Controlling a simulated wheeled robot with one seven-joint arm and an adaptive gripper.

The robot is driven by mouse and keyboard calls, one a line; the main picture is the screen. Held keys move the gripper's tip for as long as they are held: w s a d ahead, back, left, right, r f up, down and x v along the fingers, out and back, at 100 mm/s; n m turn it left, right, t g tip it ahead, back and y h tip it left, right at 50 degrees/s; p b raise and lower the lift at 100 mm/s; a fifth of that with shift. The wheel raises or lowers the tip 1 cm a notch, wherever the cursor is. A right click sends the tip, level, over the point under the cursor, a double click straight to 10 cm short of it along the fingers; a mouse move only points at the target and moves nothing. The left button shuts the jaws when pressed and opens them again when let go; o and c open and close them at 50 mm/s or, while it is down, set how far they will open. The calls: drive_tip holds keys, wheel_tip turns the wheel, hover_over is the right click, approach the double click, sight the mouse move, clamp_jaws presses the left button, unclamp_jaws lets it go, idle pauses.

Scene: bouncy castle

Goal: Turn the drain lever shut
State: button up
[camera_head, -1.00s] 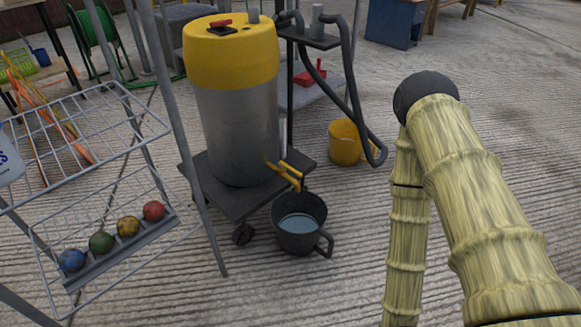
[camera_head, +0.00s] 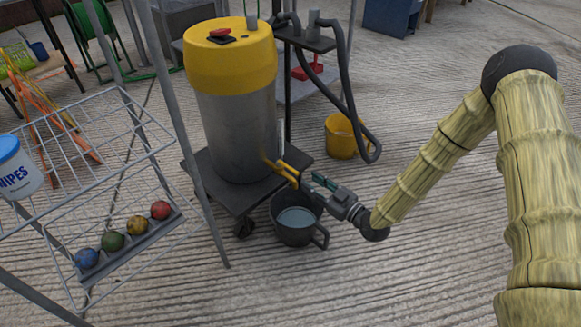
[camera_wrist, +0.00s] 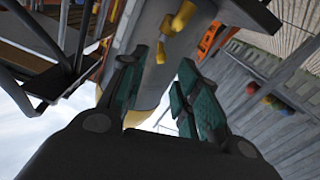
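The yellow drain spout and lever (camera_head: 282,168) stick out low on the right side of a steel drum (camera_head: 240,135) with a yellow top. In the wrist view, yellow fittings (camera_wrist: 178,20) show beyond my fingertips; which part is the lever is hard to tell. My gripper (camera_head: 310,182) is just right of the drain fittings, above a dark bucket (camera_head: 297,238) of water. In the wrist view my gripper (camera_wrist: 160,75) has its teal-padded fingers apart, with nothing seen held between them. Contact with the lever cannot be told.
The drum stands on a dark wheeled platform (camera_head: 235,200). A black hose (camera_head: 350,85) hangs beside it, near a yellow bucket (camera_head: 341,140). A wire rack (camera_head: 90,150) with coloured balls stands left. The ribbed floor at right is clear.

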sight(294, 170)
drive_tip(key=b+x, duration=0.1)
drive_tip(key=x, duration=0.3)
drive_tip(key=b+x, duration=0.2)
drive_tip(key=x, duration=0.2)
drive_tip(key=shift+w+a+f, duration=0.1)
drive_tip(key=shift+a+f, duration=0.05)
drive_tip(key=shift+f, duration=0.1)
drive_tip(key=shift+b+x, duration=0.5)
drive_tip(key=shift+x, duration=0.45)
drive_tip(key=shift+r, duration=0.1)
clamp_jaws()
